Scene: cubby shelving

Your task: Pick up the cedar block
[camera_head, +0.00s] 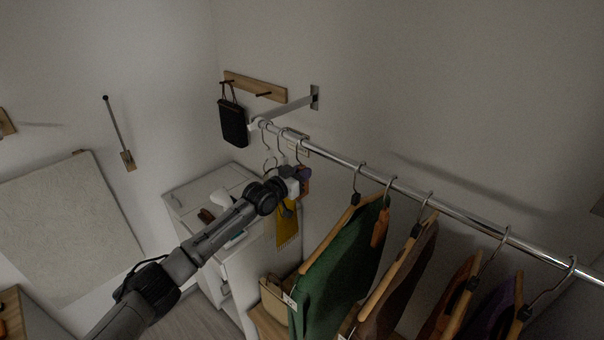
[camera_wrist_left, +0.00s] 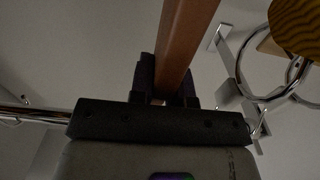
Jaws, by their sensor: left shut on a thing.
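The cedar block (camera_wrist_left: 186,38) is a long reddish-brown wooden bar in the left wrist view, running up from between the fingers. My left gripper (camera_wrist_left: 168,84) is shut on it. In the head view, my left gripper (camera_head: 298,182) is just below the left end of the clothes rail, largely hidden by its own wrist. A small brown-orange part of the cedar block (camera_head: 305,187) shows beside the gripper there. A similar orange-brown piece (camera_head: 380,227) hangs by the green garment. My right gripper is in neither view.
The chrome rail (camera_head: 400,186) carries several hangers with garments; the green one (camera_head: 340,262) is nearest the gripper. Metal rings and a yellow scarf (camera_head: 287,226) hang close by. A white cabinet (camera_head: 190,188) stands behind. A black bag (camera_head: 233,122) hangs on a wall peg.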

